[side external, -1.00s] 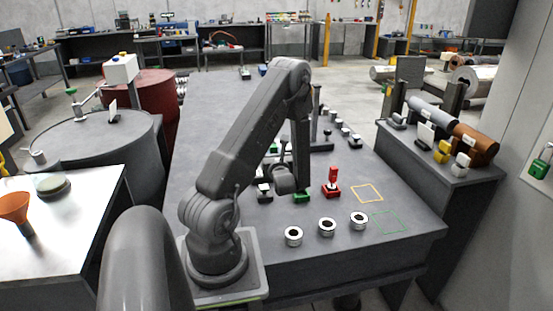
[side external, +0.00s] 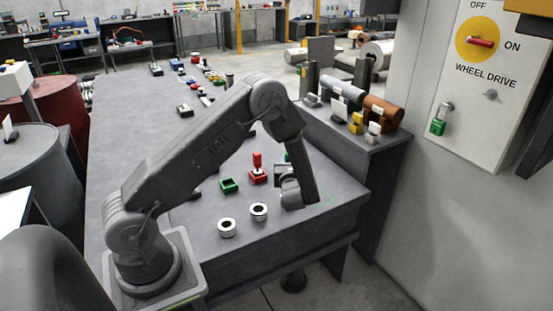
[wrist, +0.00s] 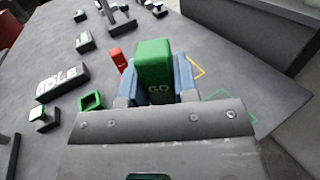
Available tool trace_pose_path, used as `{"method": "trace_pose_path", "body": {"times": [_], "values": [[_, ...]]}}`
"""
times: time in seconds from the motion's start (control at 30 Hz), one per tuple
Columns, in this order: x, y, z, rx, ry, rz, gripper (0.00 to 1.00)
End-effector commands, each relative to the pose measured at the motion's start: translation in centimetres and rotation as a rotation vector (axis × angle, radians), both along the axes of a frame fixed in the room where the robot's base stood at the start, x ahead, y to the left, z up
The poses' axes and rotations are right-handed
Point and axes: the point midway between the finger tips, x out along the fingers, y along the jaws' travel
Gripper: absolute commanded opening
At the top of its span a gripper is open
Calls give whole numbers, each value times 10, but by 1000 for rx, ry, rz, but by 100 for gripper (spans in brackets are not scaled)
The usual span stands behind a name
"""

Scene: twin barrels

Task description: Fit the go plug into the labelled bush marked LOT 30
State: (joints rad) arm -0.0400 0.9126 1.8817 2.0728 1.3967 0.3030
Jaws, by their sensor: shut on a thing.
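The green go plug (wrist: 155,68), marked GO, stands between the blue-grey fingers of my gripper (wrist: 158,88) in the wrist view. My gripper is shut on it. In the side view my gripper (side external: 286,178) is at the table's right part, beyond the metal bushes, with a bit of green at it. One bush (side external: 227,227) and another bush (side external: 259,211) stand on the table left of my gripper. No LOT 30 marking is readable on either. A third bush is not visible now, and the wrist view shows no bush. The plug's lower end is hidden.
An empty green holder (side external: 229,185) and a red plug in its red base (side external: 257,172) stand close to my gripper. Green (wrist: 232,97) and orange (wrist: 198,70) outlines mark the table. A dark IDLE block (wrist: 62,82) lies left. A side bench (side external: 350,135) carries rolls and blocks.

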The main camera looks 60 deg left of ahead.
Motion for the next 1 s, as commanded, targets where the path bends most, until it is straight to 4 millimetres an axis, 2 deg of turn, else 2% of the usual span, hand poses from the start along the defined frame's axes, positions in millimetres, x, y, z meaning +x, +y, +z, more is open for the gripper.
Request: {"method": "trace_pose_path", "body": {"times": [0.37,1.0], "values": [[0,0,-2,1,0,0,0],[0,0,-52,1,0,-1,0]]}}
